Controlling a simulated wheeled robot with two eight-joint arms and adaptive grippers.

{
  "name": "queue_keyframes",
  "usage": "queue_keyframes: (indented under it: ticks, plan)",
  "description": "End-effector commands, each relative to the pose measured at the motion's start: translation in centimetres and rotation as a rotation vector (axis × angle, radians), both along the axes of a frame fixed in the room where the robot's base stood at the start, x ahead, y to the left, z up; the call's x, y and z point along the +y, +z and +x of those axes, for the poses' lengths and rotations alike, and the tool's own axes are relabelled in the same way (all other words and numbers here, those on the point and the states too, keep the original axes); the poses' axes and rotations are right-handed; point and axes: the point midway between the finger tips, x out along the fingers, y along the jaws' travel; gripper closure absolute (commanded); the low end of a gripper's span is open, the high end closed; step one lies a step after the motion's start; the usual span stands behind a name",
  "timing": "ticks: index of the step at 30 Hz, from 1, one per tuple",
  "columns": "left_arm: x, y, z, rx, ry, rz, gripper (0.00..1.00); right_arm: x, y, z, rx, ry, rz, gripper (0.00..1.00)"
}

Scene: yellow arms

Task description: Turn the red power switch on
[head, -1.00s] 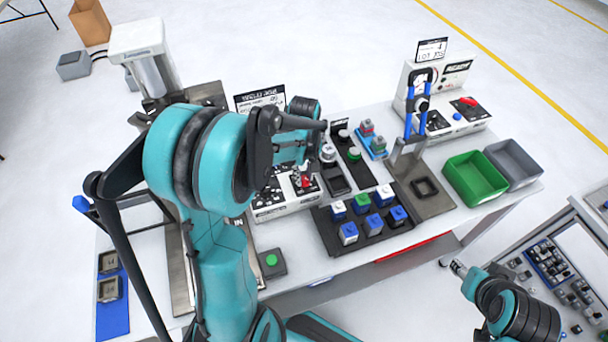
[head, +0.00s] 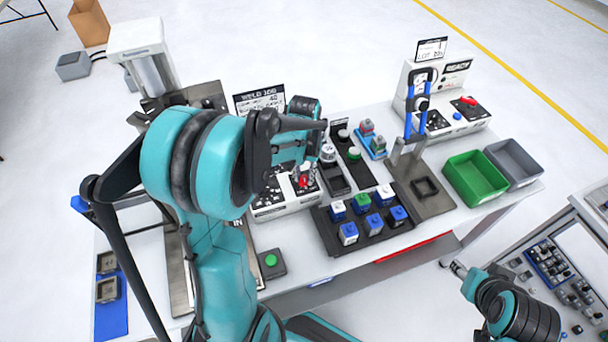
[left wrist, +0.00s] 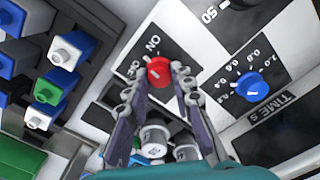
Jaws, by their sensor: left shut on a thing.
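The red power switch (head: 304,181) is a round knob on the white control panel of the weld station. In the left wrist view the red knob (left wrist: 158,71) sits on a black plate with ON printed above it and a partly hidden OFF at its left. A small white mark shows on its face; I cannot tell exactly where it points. My left gripper (left wrist: 158,80) has its two fingers shut on the sides of the knob. In the head view the left gripper (head: 303,172) is partly hidden by its arm. My right gripper (head: 455,268) is away at the lower right.
A blue time dial (left wrist: 249,86) is right of the switch. A black tray (head: 335,238) with several blue, white and green blocks lies close by. A green bin (head: 474,178) and a grey bin (head: 513,164) stand at the table's right. A green button (head: 271,260) is at the front.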

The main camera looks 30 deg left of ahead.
Motion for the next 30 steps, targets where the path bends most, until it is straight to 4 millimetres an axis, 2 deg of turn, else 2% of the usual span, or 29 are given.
queue_keyframes:
  ticks: [15,21,30]
  plan:
    - [-0.10,-0.02,-0.02,0.000,-0.464,0.000,1.00,0.00,-0.20,0.00,0.000,0.000,0.000,0.55]
    - [-0.12,-0.01,-0.03,0.000,-0.592,0.000,1.00,0.00,-0.22,0.00,0.000,0.000,0.000,0.55]
    - [-0.13,-0.01,-0.03,0.000,-0.693,0.000,1.00,0.00,-0.25,-0.01,0.000,0.000,0.000,0.55]
